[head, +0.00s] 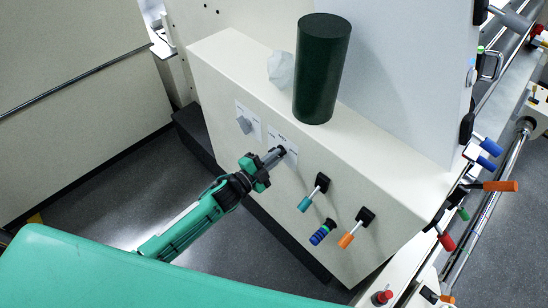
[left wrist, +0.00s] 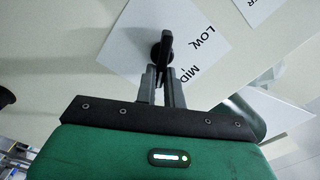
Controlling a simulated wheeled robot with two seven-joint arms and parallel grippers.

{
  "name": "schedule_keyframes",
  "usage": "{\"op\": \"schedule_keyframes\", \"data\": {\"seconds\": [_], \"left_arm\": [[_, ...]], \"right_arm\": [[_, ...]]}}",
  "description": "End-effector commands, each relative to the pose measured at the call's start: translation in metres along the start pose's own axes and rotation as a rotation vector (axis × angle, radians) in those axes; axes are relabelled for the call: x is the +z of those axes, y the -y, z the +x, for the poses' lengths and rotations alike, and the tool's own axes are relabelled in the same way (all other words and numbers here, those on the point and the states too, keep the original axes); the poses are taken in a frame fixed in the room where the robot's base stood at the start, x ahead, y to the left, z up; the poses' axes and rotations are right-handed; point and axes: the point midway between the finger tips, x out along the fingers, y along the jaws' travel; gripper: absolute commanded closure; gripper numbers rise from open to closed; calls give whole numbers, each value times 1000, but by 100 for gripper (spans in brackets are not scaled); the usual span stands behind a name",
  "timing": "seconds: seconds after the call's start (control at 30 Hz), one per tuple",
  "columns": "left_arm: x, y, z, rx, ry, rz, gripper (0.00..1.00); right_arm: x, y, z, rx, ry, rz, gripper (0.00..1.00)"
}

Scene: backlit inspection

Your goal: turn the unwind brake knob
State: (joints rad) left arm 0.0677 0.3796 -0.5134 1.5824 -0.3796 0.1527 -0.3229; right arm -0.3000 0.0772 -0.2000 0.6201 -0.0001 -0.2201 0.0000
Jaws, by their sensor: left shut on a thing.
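A black knob (head: 282,151) sits on a white label on the sloping front of the pale machine cabinet. My left gripper (head: 275,156) is at this knob, with its fingers shut on it. In the left wrist view the knob (left wrist: 166,44) shows as a narrow black bar between the tips of my left gripper (left wrist: 163,72). The label (left wrist: 185,38) around it reads "LOW" and "MID"; the rest is hidden or cut off. A second, grey knob (head: 244,125) on its own label is up and left of the gripped one. My right gripper is not in view.
Levers with a teal handle (head: 305,203), a blue handle (head: 321,232) and an orange handle (head: 348,239) stick out of the cabinet right of my gripper. A dark green cylinder (head: 321,70) and a crumpled pale lump (head: 281,68) stand on the cabinet top (head: 385,133).

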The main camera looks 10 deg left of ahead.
Motion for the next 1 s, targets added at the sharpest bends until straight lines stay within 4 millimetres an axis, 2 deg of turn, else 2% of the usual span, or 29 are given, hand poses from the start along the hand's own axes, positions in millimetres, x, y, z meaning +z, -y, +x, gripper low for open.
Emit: {"op": "schedule_keyframes", "data": {"seconds": [0.23, 0.27, 0.37, 0.73, 0.87, 1.0], "left_arm": [[0, -1, -1, 2, 1, 2, 100], [0, -1, -1, 2, 1, 2, 86], [0, -1, 0, 2, 1, 1, 68], [0, 0, -5, 2, 1, 0, 68], [0, 0, -20, 2, 1, -2, 68], [0, 0, -46, 4, 3, -2, 68]], "right_arm": [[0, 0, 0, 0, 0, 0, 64], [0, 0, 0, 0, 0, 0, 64], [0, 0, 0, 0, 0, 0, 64], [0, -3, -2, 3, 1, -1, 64], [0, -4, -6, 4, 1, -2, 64], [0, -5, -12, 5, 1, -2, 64]]}}
